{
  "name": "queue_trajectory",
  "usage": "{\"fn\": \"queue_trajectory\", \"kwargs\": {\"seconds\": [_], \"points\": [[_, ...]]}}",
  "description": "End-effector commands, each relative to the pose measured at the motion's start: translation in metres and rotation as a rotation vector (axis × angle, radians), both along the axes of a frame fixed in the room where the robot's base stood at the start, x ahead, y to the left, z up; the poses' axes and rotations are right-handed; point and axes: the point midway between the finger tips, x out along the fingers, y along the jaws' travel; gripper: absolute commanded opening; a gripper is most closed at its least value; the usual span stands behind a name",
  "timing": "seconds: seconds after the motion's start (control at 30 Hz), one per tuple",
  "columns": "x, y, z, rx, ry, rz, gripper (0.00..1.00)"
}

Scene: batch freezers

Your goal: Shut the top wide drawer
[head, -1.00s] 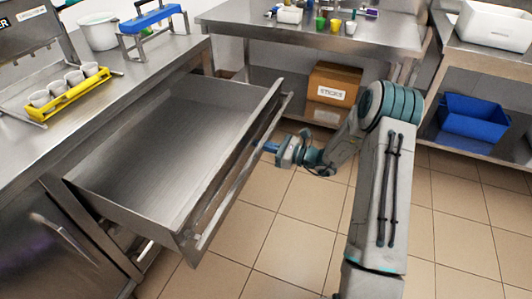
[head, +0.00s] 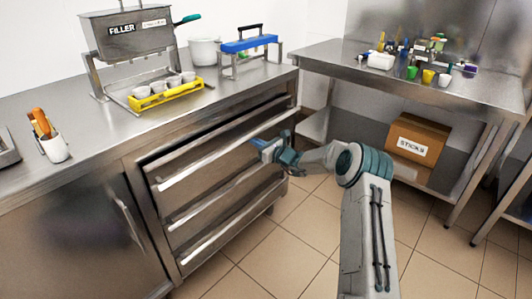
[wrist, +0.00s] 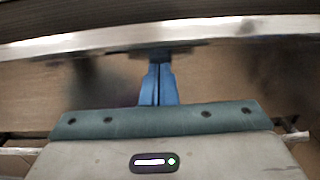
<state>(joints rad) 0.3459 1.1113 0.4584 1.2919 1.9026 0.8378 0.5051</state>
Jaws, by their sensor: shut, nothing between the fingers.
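The top wide drawer (head: 195,143) is in the steel counter left of centre in the head view. My gripper (head: 257,143) is shut and empty, just in front of the drawer fronts, near the right part of that handle. In the wrist view the blue fingers (wrist: 158,85) are together and point at a blurred steel front below a bright rail (wrist: 90,39). Contact is unclear.
More wide drawers (head: 225,201) lie below, with bar handles. A cupboard door (head: 75,245) is to the left. The counter top holds a filler (head: 128,35) and a yellow cup rack (head: 165,94). A second table (head: 400,85) stands right. The tiled floor in front is clear.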

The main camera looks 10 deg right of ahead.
Motion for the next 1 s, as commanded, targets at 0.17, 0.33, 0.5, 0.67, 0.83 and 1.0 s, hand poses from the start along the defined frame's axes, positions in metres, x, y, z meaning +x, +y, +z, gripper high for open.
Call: {"fn": "queue_trajectory", "kwargs": {"seconds": [0.17,0.33,0.5,0.67,0.83,1.0], "points": [[0.010,0.019,-0.001,0.000,0.000,0.003,0.00],[0.015,0.024,0.000,-0.001,-0.001,0.000,0.00],[0.016,0.027,0.003,0.001,-0.004,0.000,0.00],[0.016,0.029,0.004,0.002,-0.005,0.001,0.00],[0.015,0.030,0.006,0.005,-0.005,0.003,0.00],[0.005,0.017,0.006,0.005,-0.005,0.005,0.00]]}}
